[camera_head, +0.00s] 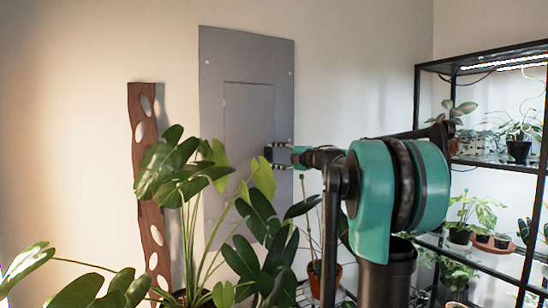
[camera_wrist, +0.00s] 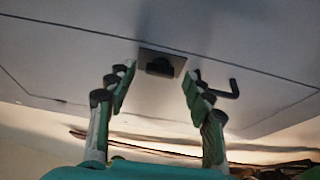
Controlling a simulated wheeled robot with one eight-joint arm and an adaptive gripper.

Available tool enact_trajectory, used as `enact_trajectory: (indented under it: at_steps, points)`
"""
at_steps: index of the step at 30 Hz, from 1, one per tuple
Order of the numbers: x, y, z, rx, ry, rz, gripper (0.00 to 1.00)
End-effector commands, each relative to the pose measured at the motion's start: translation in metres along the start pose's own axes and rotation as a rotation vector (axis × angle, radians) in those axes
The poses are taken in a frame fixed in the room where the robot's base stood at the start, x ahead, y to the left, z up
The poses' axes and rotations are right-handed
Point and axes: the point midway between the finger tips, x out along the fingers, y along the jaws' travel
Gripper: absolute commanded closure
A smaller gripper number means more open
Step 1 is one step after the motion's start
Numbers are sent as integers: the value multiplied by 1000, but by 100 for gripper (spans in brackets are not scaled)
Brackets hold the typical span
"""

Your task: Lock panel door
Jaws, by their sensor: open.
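The grey panel (camera_head: 225,60) is mounted on the wall in the head view. Its door (camera_head: 248,110) shows as a thin outlined rectangle and looks flush with the panel. My gripper (camera_head: 278,155) is at the door's right edge, about mid-height. In the wrist view, my gripper (camera_wrist: 158,80) is open, with its two fingers apart on either side of a small square latch plate (camera_wrist: 162,62) with a dark knob in it. Nothing is between the fingers. I cannot tell whether the fingertips touch the panel. A dark bent piece (camera_wrist: 224,86) shows beside the right finger.
A brown wooden strip with holes (camera_head: 150,230) hangs on the wall to the left. A black shelf (camera_head: 417,100) with several potted plants is at the right.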

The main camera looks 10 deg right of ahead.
Motion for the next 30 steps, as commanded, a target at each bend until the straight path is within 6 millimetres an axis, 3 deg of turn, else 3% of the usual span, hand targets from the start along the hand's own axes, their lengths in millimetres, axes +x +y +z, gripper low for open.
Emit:
enact_trajectory:
  at_steps: [15,21,30]
  points:
    - [-94,0,1,0,-3,0,48]
    - [-111,0,0,0,0,0,48]
    - [-113,0,-1,0,2,0,48]
